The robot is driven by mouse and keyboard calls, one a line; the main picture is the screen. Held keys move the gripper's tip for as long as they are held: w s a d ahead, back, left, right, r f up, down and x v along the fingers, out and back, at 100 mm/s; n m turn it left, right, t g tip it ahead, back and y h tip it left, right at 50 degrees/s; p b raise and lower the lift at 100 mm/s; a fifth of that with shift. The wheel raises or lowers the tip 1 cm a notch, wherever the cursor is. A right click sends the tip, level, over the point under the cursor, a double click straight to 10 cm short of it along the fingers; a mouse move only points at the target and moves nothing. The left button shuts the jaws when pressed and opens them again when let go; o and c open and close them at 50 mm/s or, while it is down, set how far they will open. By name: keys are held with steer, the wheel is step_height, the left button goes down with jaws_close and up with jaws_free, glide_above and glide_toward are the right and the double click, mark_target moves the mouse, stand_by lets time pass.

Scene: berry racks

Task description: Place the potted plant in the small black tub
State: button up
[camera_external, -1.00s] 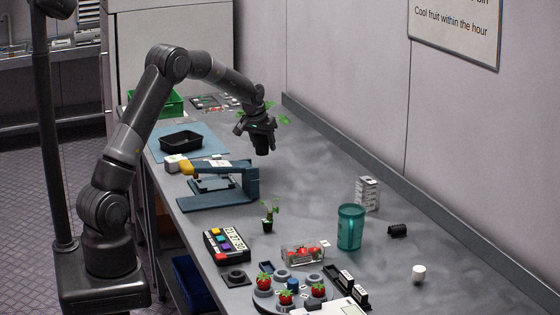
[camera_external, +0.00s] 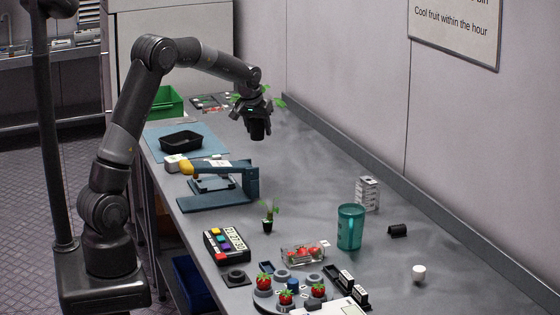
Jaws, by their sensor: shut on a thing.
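My gripper (camera_external: 255,112) is shut on a potted plant, whose dark pot (camera_external: 257,131) hangs below the fingers. Its green leaves (camera_external: 278,103) stick out around the gripper. The pot is held above the table, apart from it. The small black tub (camera_external: 182,147) sits on a blue mat at the far left of the table, left of my gripper. It looks empty. A second small potted plant (camera_external: 268,225) with a dark pot stands upright mid-table.
A blue press-like stand (camera_external: 250,182) with a yellow part is in front of the tub. A green crate (camera_external: 165,103) is behind it. A teal tumbler (camera_external: 350,228), a keypad box (camera_external: 227,245) and a strawberry box (camera_external: 303,253) stand nearer. Bare table lies right of the stand.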

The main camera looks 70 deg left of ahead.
steer(key=s+a+r+n, duration=0.3)
steer(key=s+a, duration=1.1)
steer(key=a, duration=0.2)
glide_above(185, 147)
steer(key=shift+g+y, duration=0.4)
step_height(185, 147, down, 6)
steer(key=shift+w, duration=0.15)
steer(key=shift+a+f, duration=0.15)
steer(key=shift+f, duration=0.95)
steer(key=shift+a+f, duration=0.1)
steer(key=shift+f, duration=1)
steer(key=o, duration=1)
steer(key=shift+f, duration=0.15)
steer(key=v, duration=1.2)
